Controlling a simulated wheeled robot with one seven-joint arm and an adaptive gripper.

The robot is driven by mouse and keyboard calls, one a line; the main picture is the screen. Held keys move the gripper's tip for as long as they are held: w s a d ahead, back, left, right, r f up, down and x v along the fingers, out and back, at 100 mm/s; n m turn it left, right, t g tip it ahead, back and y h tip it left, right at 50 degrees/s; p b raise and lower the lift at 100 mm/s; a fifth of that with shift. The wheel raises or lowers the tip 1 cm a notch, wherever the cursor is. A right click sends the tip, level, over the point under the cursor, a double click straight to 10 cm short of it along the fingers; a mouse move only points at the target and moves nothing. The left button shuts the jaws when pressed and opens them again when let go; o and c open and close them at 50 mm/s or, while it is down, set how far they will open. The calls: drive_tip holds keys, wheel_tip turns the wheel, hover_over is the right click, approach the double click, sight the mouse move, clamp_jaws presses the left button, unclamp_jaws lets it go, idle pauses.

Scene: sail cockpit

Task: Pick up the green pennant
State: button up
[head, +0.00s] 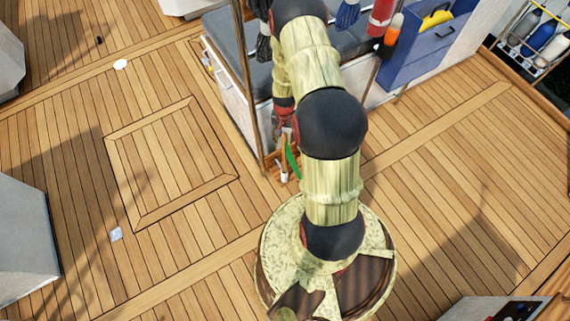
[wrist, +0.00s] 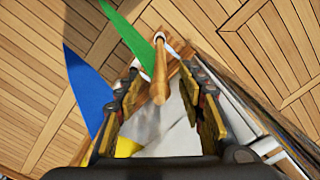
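The green pennant (wrist: 125,36) shows at the top of the wrist view, beside a wooden stick (wrist: 160,72) with a rounded end. In the head view the green pennant (head: 292,158) is a narrow green strip, partly hidden behind my arm. My gripper (wrist: 163,76) is open, with a finger on each side of the stick's near end; I see gaps between stick and fingers. I cannot tell its depth relative to the fingertips. My gripper also shows in the head view (head: 286,124), low beside the bench and mostly hidden.
A blue pennant (wrist: 86,92) lies left of my left finger, and a yellow piece (wrist: 128,148) shows below the fingers. The cushioned bench (head: 228,84) and a thin upright post (head: 249,90) stand close to my arm. The wooden deck (head: 170,165) at left is largely clear.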

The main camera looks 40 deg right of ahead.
sight(284, 143)
wheel_tip(284, 143, down, 5)
drive_tip(key=shift+d+f+b, duration=0.1)
drive_tip(key=shift+f+b, duration=0.1)
drive_tip(key=shift+b, duration=0.95)
drive_tip(key=shift+r, duration=0.1)
drive_tip(key=c, duration=0.3)
clamp_jaws()
